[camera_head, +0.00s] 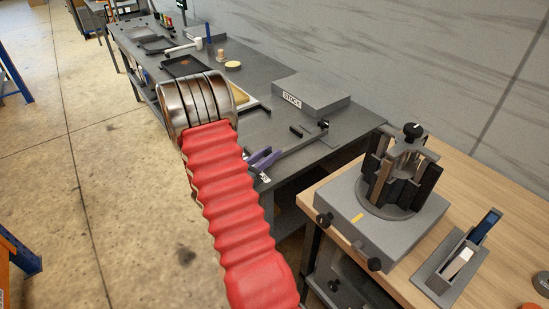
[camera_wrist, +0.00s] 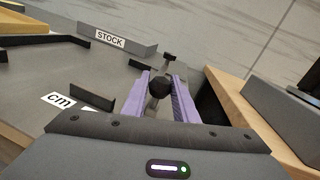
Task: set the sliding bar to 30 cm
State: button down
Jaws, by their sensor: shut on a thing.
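My gripper (camera_wrist: 162,80) has purple fingers, and in the wrist view they are shut on a black round knob (camera_wrist: 160,89). A grey T-shaped end piece (camera_wrist: 169,60) stands just beyond the knob; I cannot tell whether it is part of the sliding bar. In the head view the purple fingers (camera_head: 263,158) show at the near edge of the grey bench, partly hidden by my red arm. A white "cm" label (camera_wrist: 58,100) lies on the bench at the left in the wrist view. No scale numbers are readable, so the bar's setting cannot be told.
A grey block marked STOCK (camera_head: 312,95) sits behind on the grey bench (camera_head: 262,68). Short black fences (camera_wrist: 97,107) stand left of my fingers. A wooden table (camera_head: 462,176) with a clamping fixture (camera_head: 400,170) is at the right. Open floor lies left.

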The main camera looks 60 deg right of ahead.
jog(key=c, duration=1.4)
grip_release()
jog(key=shift+c, duration=0.2)
jog(key=shift+a, duration=0.15)
jog(key=w+a, duration=0.2)
jog(key=a, duration=1.1)
jog(key=shift+w+a, duration=0.15)
jog(key=shift+w, duration=0.25)
